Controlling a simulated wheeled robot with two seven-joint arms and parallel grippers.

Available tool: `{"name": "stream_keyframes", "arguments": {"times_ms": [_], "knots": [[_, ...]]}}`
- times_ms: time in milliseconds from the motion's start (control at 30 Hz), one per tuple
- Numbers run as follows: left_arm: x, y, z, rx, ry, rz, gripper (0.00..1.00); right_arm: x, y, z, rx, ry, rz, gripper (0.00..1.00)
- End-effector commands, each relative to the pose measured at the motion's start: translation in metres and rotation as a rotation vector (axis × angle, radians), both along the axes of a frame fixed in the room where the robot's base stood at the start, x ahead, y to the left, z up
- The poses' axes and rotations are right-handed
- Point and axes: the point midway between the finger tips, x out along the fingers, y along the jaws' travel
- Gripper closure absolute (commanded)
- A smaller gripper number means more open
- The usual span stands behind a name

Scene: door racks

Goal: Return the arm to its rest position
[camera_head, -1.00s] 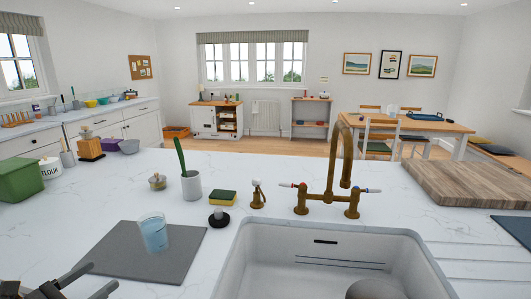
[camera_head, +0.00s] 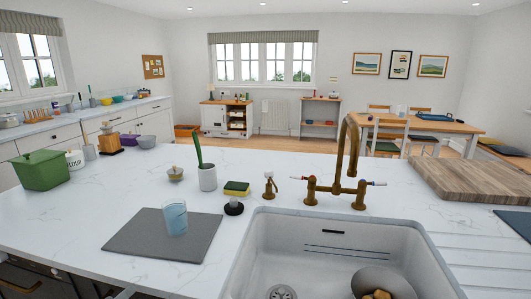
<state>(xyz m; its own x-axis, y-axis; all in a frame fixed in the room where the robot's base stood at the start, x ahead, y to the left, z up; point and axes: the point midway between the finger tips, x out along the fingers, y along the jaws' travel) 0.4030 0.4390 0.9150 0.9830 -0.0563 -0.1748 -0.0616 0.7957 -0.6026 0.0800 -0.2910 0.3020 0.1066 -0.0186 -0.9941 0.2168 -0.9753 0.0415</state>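Neither of my grippers shows in the head view at this moment. No part of my arms can be made out with certainty. A glass of blue-tinted liquid (camera_head: 175,217) stands upright on a dark grey mat (camera_head: 130,236) on the white marble counter (camera_head: 75,222), left of the sink. Nothing is touching the glass.
The white sink (camera_head: 290,240) holds a grey bowl (camera_head: 390,283) with brownish pieces in it. A brass tap (camera_head: 352,160), sponge (camera_head: 236,188), brush holder (camera_head: 207,178) and green pot (camera_head: 41,170) stand on the counter. A wooden board (camera_head: 475,180) lies at right.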

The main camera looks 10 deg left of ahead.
Motion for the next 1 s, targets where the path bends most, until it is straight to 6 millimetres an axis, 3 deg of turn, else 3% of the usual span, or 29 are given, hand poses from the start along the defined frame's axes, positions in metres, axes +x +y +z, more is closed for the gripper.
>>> {"name": "stream_keyframes", "arguments": {"times_ms": [233,400,500,833,1000], "knots": [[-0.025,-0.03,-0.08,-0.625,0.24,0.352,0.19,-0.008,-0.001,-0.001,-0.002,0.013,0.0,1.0],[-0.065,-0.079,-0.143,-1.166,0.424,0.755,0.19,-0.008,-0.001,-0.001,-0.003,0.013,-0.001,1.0],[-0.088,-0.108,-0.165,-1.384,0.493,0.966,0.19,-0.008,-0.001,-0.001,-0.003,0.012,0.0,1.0],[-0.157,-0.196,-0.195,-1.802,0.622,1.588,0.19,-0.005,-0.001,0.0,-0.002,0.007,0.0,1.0],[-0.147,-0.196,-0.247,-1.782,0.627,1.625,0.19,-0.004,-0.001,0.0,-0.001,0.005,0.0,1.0]]}}
